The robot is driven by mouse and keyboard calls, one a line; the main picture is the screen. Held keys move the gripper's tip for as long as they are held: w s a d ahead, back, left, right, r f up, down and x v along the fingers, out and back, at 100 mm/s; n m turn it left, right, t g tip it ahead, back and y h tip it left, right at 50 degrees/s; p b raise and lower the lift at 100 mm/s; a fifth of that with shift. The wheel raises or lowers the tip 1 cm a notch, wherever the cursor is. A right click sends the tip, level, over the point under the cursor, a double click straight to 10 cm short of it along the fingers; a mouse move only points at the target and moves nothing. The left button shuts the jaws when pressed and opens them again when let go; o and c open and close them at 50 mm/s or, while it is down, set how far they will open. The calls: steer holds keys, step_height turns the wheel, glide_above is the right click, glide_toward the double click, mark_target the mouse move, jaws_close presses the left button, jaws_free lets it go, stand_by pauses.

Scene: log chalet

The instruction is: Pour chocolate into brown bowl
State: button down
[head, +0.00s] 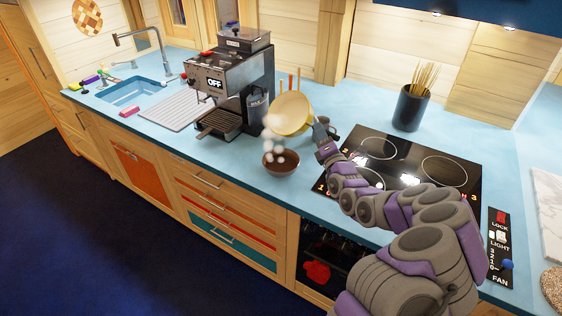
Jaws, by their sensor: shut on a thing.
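A yellow pot (291,115) is tipped over to the left, its mouth toward the brown bowl. My gripper (319,128) is at the pot's right side and is shut on it, probably by a handle; the fingers are small and partly hidden. The brown bowl (281,170) stands upright on the blue counter, below and slightly left of the pot, not touching it. Pale, whitish round blobs (273,130) hang between the pot's rim and the bowl, and some are inside the bowl. I cannot tell whether they are chocolate or steam.
A coffee machine (229,85) stands behind and left of the bowl. A black cooktop (410,165) lies under and right of my arm. A dark holder with sticks (410,107) stands behind it. The blue counter (215,158) is clear left of the bowl; its front edge is close.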

steer(key=m+g+p, duration=0.1)
steer(key=p, duration=0.1)
steer(key=r+m+h+p, duration=0.1)
steer(key=m+p, duration=0.1)
steer(key=m+g+p, duration=0.1)
steer(key=m+p, duration=0.1)
steer(key=shift+r+g, duration=0.3)
steer(key=shift+r, duration=0.1)
steer(key=shift+m+g+p, duration=0.3)
steer(key=shift+m, duration=0.4)
steer(key=shift+f+m+g, duration=0.15)
steer(key=shift+m+g, duration=0.35)
steer(key=shift+m, duration=0.2)
